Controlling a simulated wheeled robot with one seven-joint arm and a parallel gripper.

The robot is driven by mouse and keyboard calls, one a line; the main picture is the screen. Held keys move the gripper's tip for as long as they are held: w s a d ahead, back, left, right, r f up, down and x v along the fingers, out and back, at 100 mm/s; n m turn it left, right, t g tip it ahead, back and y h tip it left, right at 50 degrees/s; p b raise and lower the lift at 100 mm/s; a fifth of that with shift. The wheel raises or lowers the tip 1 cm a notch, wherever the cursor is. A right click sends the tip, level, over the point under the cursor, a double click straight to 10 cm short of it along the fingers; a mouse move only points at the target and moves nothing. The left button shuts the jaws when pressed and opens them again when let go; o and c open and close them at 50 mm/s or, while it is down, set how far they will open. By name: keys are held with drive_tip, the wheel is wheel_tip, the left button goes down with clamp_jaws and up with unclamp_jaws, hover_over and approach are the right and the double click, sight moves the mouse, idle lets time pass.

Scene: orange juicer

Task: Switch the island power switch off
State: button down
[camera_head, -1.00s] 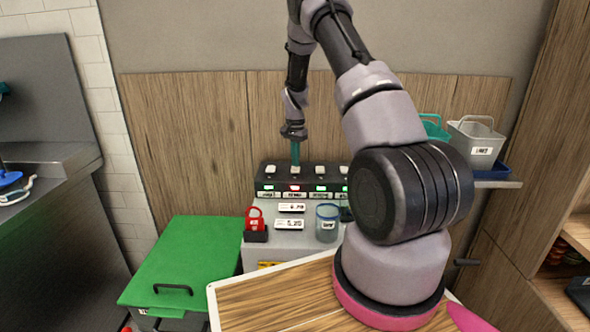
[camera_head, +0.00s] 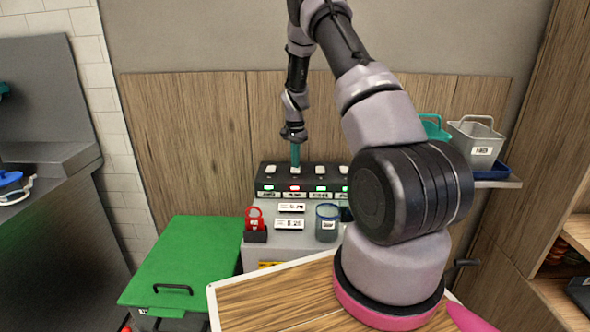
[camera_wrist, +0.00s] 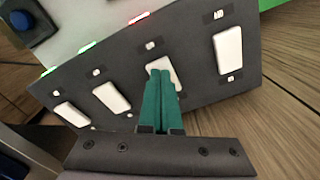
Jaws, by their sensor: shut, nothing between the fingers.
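A black switch panel (camera_head: 282,170) with a row of white rocker switches stands on the grey unit against the wooden wall. My gripper (camera_head: 295,164) points down at the second switch from the left; the wrist view shows its closed teal fingers (camera_wrist: 162,75) against or just over that white switch (camera_wrist: 158,65), partly covering it. Contact is hard to confirm. A red light (camera_head: 295,188) shows below this switch in the head view. Green lights (camera_head: 321,188) show below its neighbours. The labels are too small to read, so I cannot tell which is the island's.
A green-lidded bin (camera_head: 190,262) is at left. Neighbouring switches (camera_wrist: 111,97) sit close beside my fingers.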

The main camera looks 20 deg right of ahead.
sight(295, 170)
drive_tip(key=shift+f, duration=0.65)
idle(0.3)
drive_tip(key=shift+r, duration=3.5)
